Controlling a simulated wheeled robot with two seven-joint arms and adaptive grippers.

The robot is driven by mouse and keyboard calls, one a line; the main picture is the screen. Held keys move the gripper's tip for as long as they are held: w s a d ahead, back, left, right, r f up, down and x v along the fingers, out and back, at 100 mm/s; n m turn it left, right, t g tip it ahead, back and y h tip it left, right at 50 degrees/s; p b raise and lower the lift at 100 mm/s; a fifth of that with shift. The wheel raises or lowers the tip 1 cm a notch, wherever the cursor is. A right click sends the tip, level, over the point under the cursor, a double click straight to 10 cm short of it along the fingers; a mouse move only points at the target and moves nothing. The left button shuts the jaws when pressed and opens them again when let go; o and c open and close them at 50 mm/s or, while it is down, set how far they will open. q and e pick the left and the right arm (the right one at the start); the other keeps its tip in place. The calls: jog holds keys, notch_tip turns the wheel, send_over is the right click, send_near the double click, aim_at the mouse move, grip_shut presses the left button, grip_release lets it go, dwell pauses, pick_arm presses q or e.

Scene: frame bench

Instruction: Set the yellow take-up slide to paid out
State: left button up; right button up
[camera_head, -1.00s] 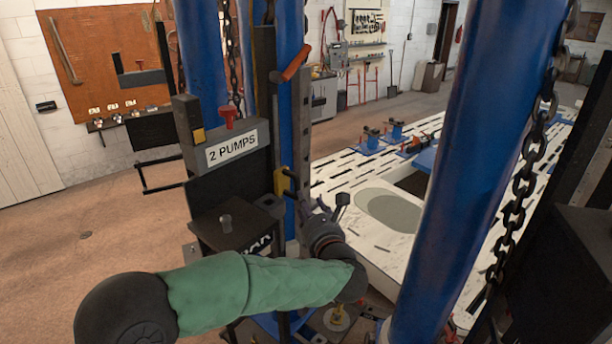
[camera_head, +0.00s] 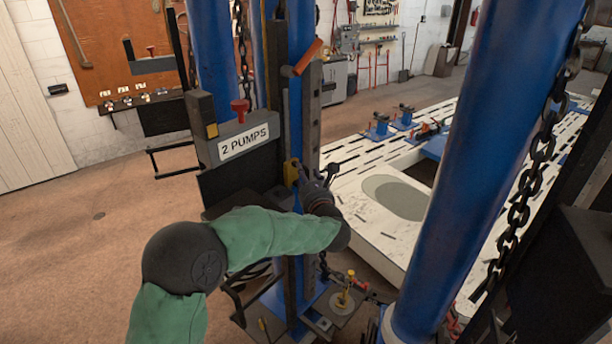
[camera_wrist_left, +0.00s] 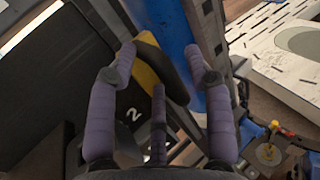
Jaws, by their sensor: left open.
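The yellow take-up slide (camera_head: 291,172) is a small yellow block on the dark upright frame, right of the "2 PUMPS" sign. In the left wrist view a yellow and black piece (camera_wrist_left: 152,60), apparently the slide, lies tilted beyond and between my purple fingers. My left gripper (camera_head: 312,180) is just right of the slide in the head view, with its arm coming in from the lower left. In the wrist view my left gripper (camera_wrist_left: 160,58) is open, its fingers spread. I cannot tell whether a finger touches the slide. My right gripper is not in view.
A dark upright rail (camera_head: 311,120) and a blue post (camera_head: 299,100) stand close by the gripper. A thick blue column (camera_head: 470,150) with a chain (camera_head: 540,150) stands to the right. A white slotted bench (camera_head: 385,235) lies behind. Floor at left is clear.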

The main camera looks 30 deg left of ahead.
pick_arm(q)
jog(key=shift+s+f, duration=0.1)
grip_shut()
notch_tip(320, 180, up, 21)
jog(key=b, duration=0.1)
jog(key=shift+b, duration=0.4)
grip_release()
jog(key=shift+f, duration=0.1)
jog(key=shift+a+f, duration=0.1)
jog(key=v, duration=1.2)
